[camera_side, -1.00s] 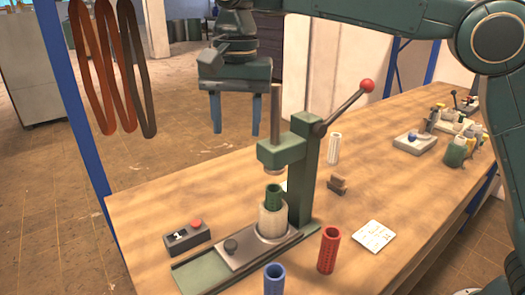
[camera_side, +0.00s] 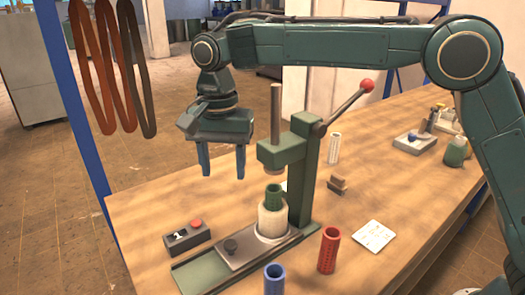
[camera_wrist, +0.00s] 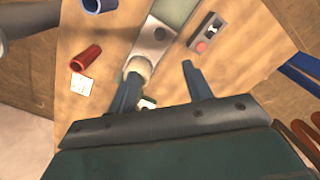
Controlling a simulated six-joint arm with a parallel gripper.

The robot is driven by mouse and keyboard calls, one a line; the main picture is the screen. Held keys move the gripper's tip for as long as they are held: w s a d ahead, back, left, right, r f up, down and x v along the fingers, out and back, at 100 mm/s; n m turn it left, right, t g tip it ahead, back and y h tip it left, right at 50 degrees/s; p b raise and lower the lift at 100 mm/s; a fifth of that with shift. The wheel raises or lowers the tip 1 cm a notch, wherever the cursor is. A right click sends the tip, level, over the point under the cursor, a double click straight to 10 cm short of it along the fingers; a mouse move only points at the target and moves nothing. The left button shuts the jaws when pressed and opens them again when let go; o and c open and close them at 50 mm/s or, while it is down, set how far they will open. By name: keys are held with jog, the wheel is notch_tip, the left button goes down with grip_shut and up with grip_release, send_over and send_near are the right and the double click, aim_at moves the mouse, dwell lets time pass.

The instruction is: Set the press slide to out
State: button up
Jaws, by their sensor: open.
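The press (camera_side: 303,170) is green, with a vertical ram and a red-knobbed lever. Its slide (camera_side: 250,248) is a grey plate on a green base rail, with a dark round knob (camera_side: 231,245) at its front-left end. My gripper (camera_side: 224,172) is open and empty, pointing down, above and apart from the slide.
A control box (camera_side: 187,236) with a red button sits left of the slide. A red cylinder (camera_side: 328,249) and a blue cylinder (camera_side: 274,279) stand in front of the press. A white card (camera_side: 375,236) lies at right. Hanging loops (camera_side: 113,70) are at far left.

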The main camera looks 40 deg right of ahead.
send_over(230, 244)
notch_tip(230, 244, down, 6)
jog(key=shift+f, duration=0.15)
notch_tip(230, 244, down, 14)
jog(key=shift+r, duration=0.15)
dwell(0.7)
jog(key=shift+c, duration=0.2)
grip_shut()
